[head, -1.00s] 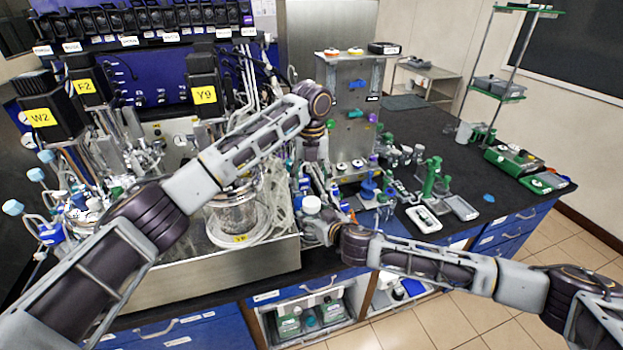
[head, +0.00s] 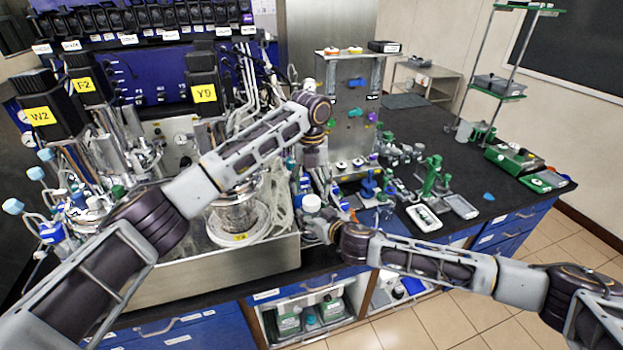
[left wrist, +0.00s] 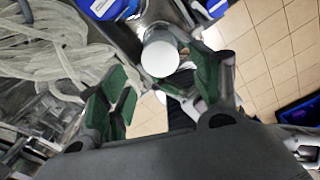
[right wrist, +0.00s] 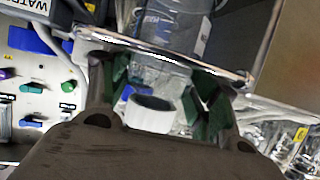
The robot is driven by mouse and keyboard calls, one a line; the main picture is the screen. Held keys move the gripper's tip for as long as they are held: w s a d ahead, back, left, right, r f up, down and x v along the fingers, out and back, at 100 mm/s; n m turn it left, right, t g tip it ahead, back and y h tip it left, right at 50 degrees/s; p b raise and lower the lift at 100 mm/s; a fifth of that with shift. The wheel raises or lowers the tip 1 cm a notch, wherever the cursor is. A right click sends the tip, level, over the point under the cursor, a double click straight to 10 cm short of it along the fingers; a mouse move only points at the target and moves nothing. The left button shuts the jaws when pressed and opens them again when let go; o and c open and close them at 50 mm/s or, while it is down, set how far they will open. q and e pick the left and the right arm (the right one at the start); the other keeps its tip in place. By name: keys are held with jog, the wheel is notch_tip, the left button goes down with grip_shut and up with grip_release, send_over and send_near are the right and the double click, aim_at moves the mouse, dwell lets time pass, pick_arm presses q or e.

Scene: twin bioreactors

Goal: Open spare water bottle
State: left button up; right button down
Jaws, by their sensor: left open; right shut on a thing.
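The spare water bottle shows in the head view mainly as its round white cap (head: 311,203), upright at the front edge of the bench. In the left wrist view the cap (left wrist: 160,57) lies between the green-padded fingers of my left gripper (left wrist: 152,72), which is open above it, with gaps beside the cap. My right gripper (right wrist: 163,78) is shut on the bottle from the side, below the cap. The right wrist view shows a white ring-shaped piece (right wrist: 150,115) with a dark hollow between its fingers. The bottle's body is mostly hidden by my grippers.
A steel tray (head: 200,270) with a glass vessel (head: 236,210) and coiled pale tubing (head: 280,205) stands close left. A steel panel unit (head: 350,110) rises behind. Blue and green items (head: 370,185) crowd the right. Open cabinet shelves (head: 310,315) lie below.

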aim_at(311, 200)
pick_arm(q)
jog(key=shift+f, duration=2.9)
jog(key=c, duration=1.1)
jog(key=shift+n, duration=1.8)
jog(key=o, duration=1.2)
jog(key=shift+c, duration=0.2)
jog(key=shift+r, duration=0.15)
